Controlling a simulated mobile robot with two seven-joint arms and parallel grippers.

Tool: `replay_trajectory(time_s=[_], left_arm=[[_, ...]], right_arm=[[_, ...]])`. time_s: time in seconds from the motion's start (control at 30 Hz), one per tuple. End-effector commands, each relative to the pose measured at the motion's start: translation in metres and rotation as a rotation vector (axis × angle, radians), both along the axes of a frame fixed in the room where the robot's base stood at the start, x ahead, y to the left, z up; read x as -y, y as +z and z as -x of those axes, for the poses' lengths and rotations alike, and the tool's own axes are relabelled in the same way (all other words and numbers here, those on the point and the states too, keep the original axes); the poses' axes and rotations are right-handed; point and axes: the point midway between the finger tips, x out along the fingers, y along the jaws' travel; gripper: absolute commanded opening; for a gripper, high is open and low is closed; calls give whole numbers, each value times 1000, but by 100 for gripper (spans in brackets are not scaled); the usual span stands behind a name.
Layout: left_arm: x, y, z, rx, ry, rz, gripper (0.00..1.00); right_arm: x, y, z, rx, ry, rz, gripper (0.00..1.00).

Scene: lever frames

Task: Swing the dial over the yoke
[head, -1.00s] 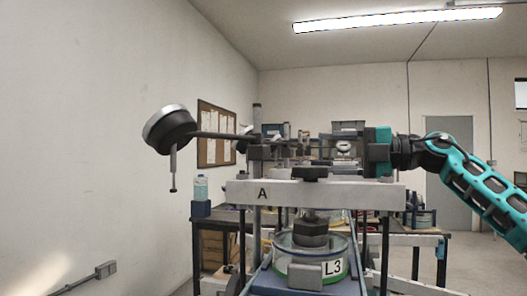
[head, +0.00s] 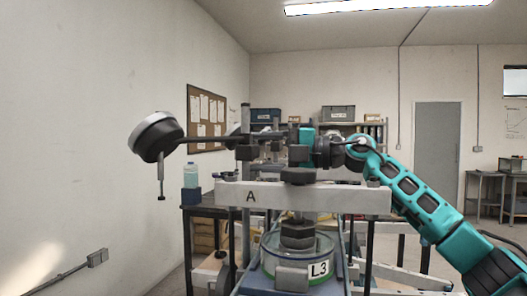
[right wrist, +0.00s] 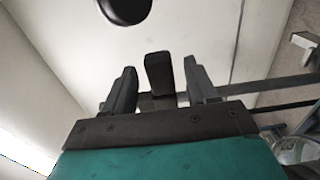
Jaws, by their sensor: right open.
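The dial (head: 156,136), a round dark gauge with a pale rim and a thin stem hanging below, is on a dark arm (head: 205,138) left of the yoke. The yoke (head: 330,197) is a pale beam marked A, above a round container labelled L3 (head: 318,268). My right gripper (head: 270,148) is above the yoke near the post, fingers pointing left. In the right wrist view, its fingers (right wrist: 161,78) are open, with a dark upright block (right wrist: 159,72) showing between them; contact cannot be told. Part of the dial (right wrist: 125,8) shows at the top there. My left gripper is not in view.
An upright post (head: 246,215) stands by the yoke's left end. A dark weight-like stack (head: 298,235) hangs under the yoke. A bottle (head: 191,175) stands behind at left. A plain wall is left of the dial, with open space before it.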

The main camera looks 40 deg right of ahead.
Motion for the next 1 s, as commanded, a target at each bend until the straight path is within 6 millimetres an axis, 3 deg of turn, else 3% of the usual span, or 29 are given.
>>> replay_trajectory(time_s=[0.07,0.63,1.0], left_arm=[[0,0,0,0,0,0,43],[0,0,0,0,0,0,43],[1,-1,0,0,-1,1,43]], right_arm=[[0,0,0,0,0,0,55],[0,0,0,-1,0,-1,0],[2,0,1,-1,0,-1,0]])
